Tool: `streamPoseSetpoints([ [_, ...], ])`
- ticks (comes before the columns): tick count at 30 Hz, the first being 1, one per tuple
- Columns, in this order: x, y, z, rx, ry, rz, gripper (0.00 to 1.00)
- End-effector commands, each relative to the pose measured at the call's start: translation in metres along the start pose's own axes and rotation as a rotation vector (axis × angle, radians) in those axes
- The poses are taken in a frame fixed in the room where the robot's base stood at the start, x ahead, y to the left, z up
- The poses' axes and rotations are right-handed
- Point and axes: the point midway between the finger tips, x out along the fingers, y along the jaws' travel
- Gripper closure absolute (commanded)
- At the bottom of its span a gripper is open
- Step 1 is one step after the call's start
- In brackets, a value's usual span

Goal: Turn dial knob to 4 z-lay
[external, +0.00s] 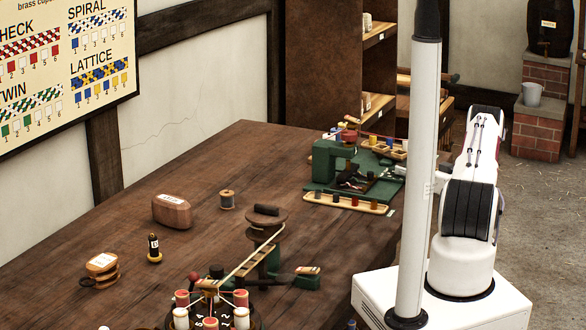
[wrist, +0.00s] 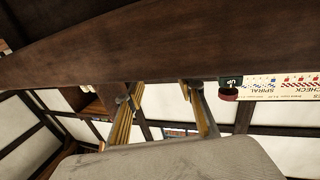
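I cannot make out a dial marked 4 z-lay in either view. In the external view, a dark round plate (external: 254,322) with pale number marks stands at the table's near edge, cut off by the frame, with red and white spools around it. A green machine (external: 333,160) sits at the table's far right end. A brown round-topped post (external: 266,219) stands between them on a green mount.
A tray of small spools (external: 345,204) fronts the green machine.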

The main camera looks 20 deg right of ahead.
Motion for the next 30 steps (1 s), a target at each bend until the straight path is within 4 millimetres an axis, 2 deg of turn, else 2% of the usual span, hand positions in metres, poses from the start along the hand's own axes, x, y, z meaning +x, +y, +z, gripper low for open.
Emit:
streamPoseSetpoints([
  [3,0.015,-0.001,0.0,-0.001,0.0,-0.002,0.62],
  [9,0.031,0.0,0.0,0.0,0.0,-0.001,0.62],
  [22,0.036,0.0,0.0,0.0,0.0,0.001,0.62],
  [26,0.036,0.0,0.0,0.0,0.0,0.001,0.96],
  [27,0.036,0.0,0.0,0.0,0.0,0.001,1.0],
  [30,0.036,0.0,0.0,0.0,0.0,0.001,1.0],
])
